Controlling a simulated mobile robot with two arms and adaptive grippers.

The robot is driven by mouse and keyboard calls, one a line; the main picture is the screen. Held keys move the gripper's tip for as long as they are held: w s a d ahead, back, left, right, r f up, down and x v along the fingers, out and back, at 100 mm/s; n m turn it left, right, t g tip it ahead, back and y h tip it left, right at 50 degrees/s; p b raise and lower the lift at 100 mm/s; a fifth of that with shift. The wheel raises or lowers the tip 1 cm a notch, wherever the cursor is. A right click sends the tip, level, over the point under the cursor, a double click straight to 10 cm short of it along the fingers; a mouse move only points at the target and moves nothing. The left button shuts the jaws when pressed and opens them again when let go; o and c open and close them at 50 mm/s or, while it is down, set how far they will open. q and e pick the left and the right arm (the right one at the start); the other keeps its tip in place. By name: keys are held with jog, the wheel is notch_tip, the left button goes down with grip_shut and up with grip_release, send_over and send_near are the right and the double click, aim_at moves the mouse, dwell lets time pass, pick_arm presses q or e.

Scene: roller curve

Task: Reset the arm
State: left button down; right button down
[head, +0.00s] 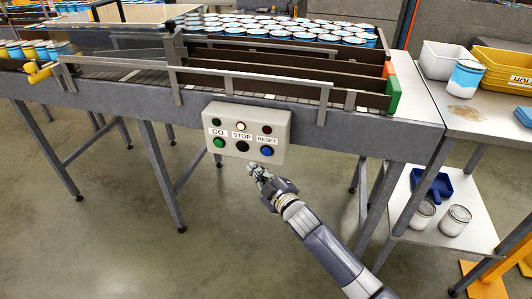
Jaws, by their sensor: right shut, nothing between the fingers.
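My right gripper (257,171) is shut and empty. Its arm comes up from the bottom right, and its fingertips are just below the lower edge of the grey control box (225,112). The box hangs on the front of the conveyor and carries the labels GO, STOP and RESET. The blue button (266,151) under RESET is just above the fingertips; I cannot tell the depth between them. The black button (242,146) is under STOP and the green button (219,143) under GO. Small lamps sit above the labels; the middle one (240,126) looks bright. My left gripper is not in view.
Several blue-and-white cans stand packed on the conveyor behind brown rails (285,78). A yellow part (38,72) sits at the left rail. At the right, a side table (470,118) holds a white bin (443,60), yellow trays (500,68) and a can. Floor below the box is clear.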

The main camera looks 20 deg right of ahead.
dwell(0.3)
jog(key=s+d+f+m+g+h, duration=0.1)
jog(key=s+d+f+m+g, duration=0.15)
jog(key=s+f, duration=0.75)
jog(key=s+d+f+m+g+h, duration=0.1)
jog(key=s+f+g, duration=0.3)
jog(key=f, duration=1.1)
jog(key=s+d+f+m+g+h, duration=0.1)
jog(key=s+f+m+g, duration=0.1)
jog(key=s+f, duration=0.85)
jog(key=s+f+m+g, duration=0.1)
jog(key=s+f, duration=0.4)
jog(key=s, duration=0.6)
jog(key=s+f+m+g, duration=0.2)
jog(key=s+f+g, duration=0.2)
jog(key=s, duration=0.7)
jog(key=s+f+m+g, duration=0.1)
jog(key=s+f+g, duration=0.1)
jog(key=s+f, duration=0.6)
jog(key=s, duration=0.4)
jog(key=shift+f+h, duration=0.2)
jog(key=shift+h, duration=0.1)
